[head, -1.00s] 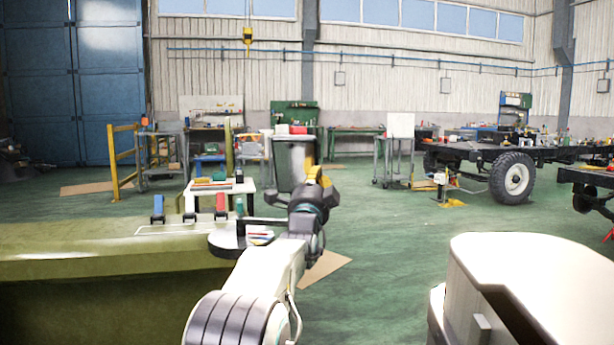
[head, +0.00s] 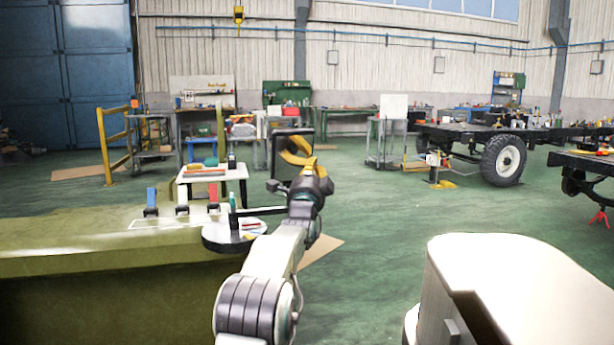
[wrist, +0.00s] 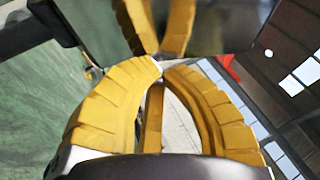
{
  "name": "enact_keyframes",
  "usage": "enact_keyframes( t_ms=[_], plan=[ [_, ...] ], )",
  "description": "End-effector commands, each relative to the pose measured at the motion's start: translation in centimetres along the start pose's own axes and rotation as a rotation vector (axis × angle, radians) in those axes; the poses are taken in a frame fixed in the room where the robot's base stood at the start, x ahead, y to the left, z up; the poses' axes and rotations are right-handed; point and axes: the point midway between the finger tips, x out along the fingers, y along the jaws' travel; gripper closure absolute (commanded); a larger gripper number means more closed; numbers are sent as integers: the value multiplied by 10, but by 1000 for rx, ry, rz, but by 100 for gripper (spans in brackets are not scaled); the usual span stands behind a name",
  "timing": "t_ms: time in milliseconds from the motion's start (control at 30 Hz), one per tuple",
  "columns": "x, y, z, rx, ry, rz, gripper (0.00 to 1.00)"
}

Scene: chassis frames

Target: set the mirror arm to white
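The mirror (head: 277,172) stands upright in a dark frame on a thin black mirror arm (head: 262,211). That arm reaches right from a post above a round dark disc (head: 212,238) with white, red and yellow markings. I cannot tell which colour the arm points at. My gripper (head: 287,150) is in front of the mirror in the head view. In the wrist view its yellow fingers (wrist: 162,66) come together at the tips, close to the mirror (wrist: 225,25), which reflects them. Contact with the mirror is unclear. Nothing is visibly held.
The olive vehicle body (head: 90,250) lies left, with blue, white and red clamp-like parts (head: 151,203) on top. A white table (head: 185,178) stands behind. A cream, box-shaped body (head: 500,265) fills the lower right. Green floor (head: 400,225) is open between.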

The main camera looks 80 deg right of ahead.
Motion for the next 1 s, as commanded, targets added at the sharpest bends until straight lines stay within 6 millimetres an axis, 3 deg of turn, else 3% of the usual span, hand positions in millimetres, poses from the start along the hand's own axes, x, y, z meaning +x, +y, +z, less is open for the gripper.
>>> enact_keyframes(
  t_ms=[467,1000],
  plan=[
    [-13,0,0,0,0,2,100],
    [-70,0,0,0,0,1,100]
  ],
)
